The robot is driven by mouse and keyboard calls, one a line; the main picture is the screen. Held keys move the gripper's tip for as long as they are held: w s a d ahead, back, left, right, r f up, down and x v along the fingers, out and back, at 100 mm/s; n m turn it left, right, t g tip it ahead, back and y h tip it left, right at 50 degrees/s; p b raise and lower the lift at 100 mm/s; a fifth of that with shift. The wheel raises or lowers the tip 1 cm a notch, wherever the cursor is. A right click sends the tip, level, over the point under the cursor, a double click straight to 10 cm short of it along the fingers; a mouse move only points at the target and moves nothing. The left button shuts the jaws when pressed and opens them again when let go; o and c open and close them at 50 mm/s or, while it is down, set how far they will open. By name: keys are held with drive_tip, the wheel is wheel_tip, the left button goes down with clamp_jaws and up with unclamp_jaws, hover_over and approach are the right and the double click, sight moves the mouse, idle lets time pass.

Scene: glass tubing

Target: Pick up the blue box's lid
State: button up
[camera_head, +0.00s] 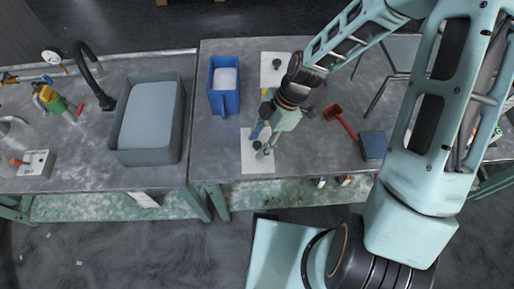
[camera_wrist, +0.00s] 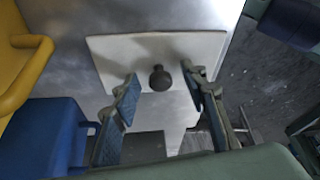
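A flat white lid with a dark round knob lies on the metal table under my gripper; the lid (camera_head: 250,162) is near the front edge in the head view. In the wrist view, the lid (camera_wrist: 115,50) has its knob (camera_wrist: 160,78) standing between the fingers. My gripper (camera_head: 263,152), also in the wrist view (camera_wrist: 162,85), is open, with a finger on each side of the knob and a visible gap to both. The blue box (camera_head: 223,100) stands upright and uncovered behind and left of the gripper, with something pale inside.
A second white plate with a dark knob (camera_head: 268,78) lies right of the blue box. A grey bin (camera_head: 118,158) stands left. A red tool (camera_head: 334,112) and a dark blue box (camera_head: 373,147) lie right. Blue and yellow shapes border the wrist view's left side.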

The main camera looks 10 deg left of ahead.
sight(260, 145)
clamp_jaws()
drive_tip(key=shift+r, duration=0.1)
drive_tip(key=shift+r+p, duration=0.5)
drive_tip(key=r+p, duration=0.2)
drive_tip(key=r, duration=0.1)
drive_tip(key=shift+s+d+p, duration=0.15)
drive_tip(key=shift+s+p, duration=0.05)
drive_tip(key=shift+p, duration=0.2)
drive_tip(key=s+d+r+p, duration=0.5)
drive_tip(key=s+r+p, duration=0.4)
drive_tip(key=p, duration=1.1)
drive_tip(key=s, duration=0.3)
drive_tip(key=shift+s+d, duration=0.15)
drive_tip(key=shift+d, duration=0.05)
